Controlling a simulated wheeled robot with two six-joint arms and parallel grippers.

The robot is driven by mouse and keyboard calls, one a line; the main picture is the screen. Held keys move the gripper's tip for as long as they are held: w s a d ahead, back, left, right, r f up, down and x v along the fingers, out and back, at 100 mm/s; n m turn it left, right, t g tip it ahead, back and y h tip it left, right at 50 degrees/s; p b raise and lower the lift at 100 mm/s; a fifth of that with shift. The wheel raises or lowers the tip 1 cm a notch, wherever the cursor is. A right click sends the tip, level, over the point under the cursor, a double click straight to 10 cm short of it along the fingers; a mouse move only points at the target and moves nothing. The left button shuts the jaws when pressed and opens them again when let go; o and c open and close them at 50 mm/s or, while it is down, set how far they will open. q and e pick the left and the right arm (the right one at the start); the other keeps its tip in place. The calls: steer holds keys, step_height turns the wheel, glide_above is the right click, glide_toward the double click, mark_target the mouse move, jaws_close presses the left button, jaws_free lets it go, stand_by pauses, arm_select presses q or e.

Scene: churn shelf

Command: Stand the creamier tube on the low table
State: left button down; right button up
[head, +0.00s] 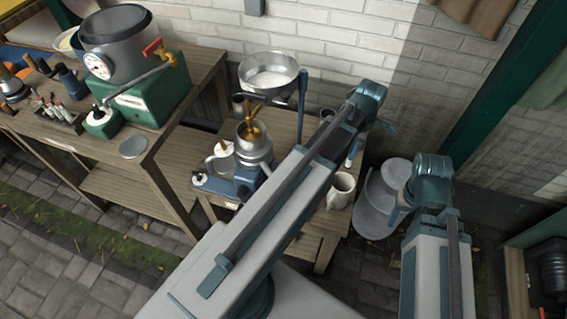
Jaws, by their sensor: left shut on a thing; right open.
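The low table (283,127) is the wooden one in the middle, against the brick wall. My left arm reaches across it, and my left gripper (353,148) is at its right side, mostly hidden by its own arm. It is shut on a small, slim, pale thing that looks like a tube; I cannot tell whether its foot touches the table. My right gripper (397,213) is open, low on the right beside the table, largely hidden by its arm. A rack with several small tubes (57,113) stands on the higher bench at left.
The low table carries a metal bowl (270,72), a cream separator (253,142), a white jug (220,157) and a white mug (341,190) near its front right. The higher bench (148,163) holds a grey pot (118,43) and a green box (140,100). Grey round vessels (372,215) stand at right.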

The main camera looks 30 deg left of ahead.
mark_target(349, 162)
arm_select(q)
steer(key=shift+r, duration=0.1)
step_height(349, 162, down, 6)
steer(key=b, duration=0.6)
steer(key=shift+f, duration=0.2)
step_height(349, 162, down, 4)
steer(key=b, duration=0.3)
steer(key=shift+r+b, duration=0.15)
steer(key=shift+b, duration=0.2)
steer(key=c, duration=0.7)
jaws_free()
